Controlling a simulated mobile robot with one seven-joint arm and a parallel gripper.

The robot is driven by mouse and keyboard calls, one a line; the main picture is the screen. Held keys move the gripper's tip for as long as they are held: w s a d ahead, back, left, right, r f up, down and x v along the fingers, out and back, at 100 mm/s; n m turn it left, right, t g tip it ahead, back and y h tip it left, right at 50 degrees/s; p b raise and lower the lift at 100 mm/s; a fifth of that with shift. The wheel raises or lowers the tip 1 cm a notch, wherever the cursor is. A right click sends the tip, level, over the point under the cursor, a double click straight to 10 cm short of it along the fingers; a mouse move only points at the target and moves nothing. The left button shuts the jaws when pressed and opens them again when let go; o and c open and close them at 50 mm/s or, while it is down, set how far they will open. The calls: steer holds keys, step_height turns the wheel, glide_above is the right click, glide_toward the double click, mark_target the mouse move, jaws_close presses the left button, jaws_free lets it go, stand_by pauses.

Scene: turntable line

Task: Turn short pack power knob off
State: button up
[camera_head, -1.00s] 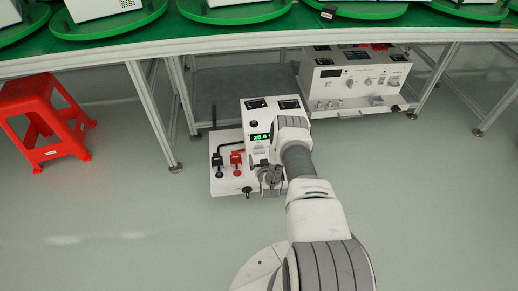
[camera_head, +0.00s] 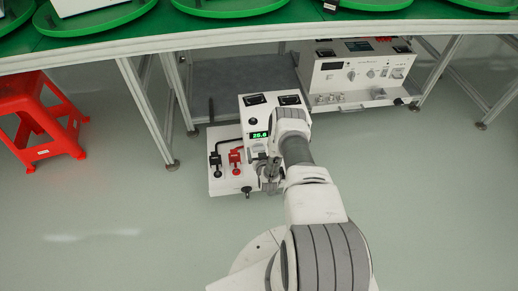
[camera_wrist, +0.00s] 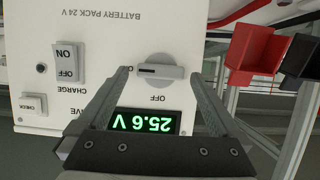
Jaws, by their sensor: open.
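The short pack is a white box labelled "BATTERY PACK 24 V" on the floor in the head view (camera_head: 229,182). Its panel fills much of the wrist view (camera_wrist: 100,30), upside down. The grey round power knob (camera_wrist: 160,66) has a bar handle lying sideways in the picture. A dark mark on the bar's left half points at a label partly hidden by a finger. "OFF" is printed below the knob. My gripper (camera_wrist: 159,74) is open, with one finger on each side of the knob; contact cannot be told. In the head view my arm hides the knob.
The green display (camera_wrist: 146,121) reads 25.6 V. A charge switch (camera_wrist: 68,62) sits left of the knob. Red (camera_wrist: 254,50) and black connectors stand at right. A larger white unit (camera_head: 360,75) is behind, under the green-topped table. A red stool (camera_head: 40,120) stands at left.

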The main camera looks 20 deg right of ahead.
steer(key=c, duration=1.4)
steer(key=shift+a+n+h, duration=0.25)
steer(key=shift+n+h, duration=0.25)
steer(key=shift+n, duration=0.3)
steer(key=n+h, duration=0.2)
steer(key=n, duration=0.1)
steer(key=shift+w+a+f, duration=0.1)
steer(key=shift+w+a, duration=0.05)
steer(key=shift+a, duration=0.1)
steer(key=n+h, duration=0.2)
steer(key=n, duration=0.1)
steer(key=shift+a+f, duration=0.15)
steer(key=shift+f, duration=0.05)
steer(key=shift+f+n+h, duration=0.2)
steer(key=shift+n+h, duration=0.6)
steer(key=shift+n, duration=0.7)
